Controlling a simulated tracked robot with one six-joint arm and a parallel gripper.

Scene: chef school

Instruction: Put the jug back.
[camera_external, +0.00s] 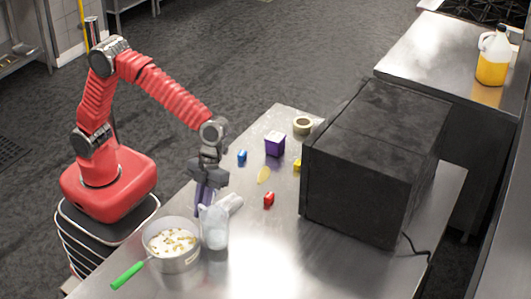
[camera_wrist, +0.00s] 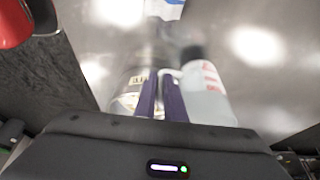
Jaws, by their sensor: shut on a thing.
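A clear, pale jug (camera_external: 215,232) is upright at the near part of the steel table, right beside the pot. My gripper (camera_external: 202,203) is at its top edge, fingers pointing down, and appears shut on it. The wrist view shows my purple fingers (camera_wrist: 162,98) close together between two containers. The right one is a pale container (camera_wrist: 207,98) with a dark top, red marking and a handle-like loop by the fingers. The left one (camera_wrist: 130,94) is blurred and see-through. I cannot tell whether the jug touches the table.
A pot (camera_external: 174,258) with a green handle stands close left of the jug. Small blocks, a purple box (camera_external: 275,145) and a tape roll (camera_external: 303,125) are farther back. A black oven (camera_external: 370,165) fills the right. A jug of orange liquid (camera_external: 492,68) stands on another counter.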

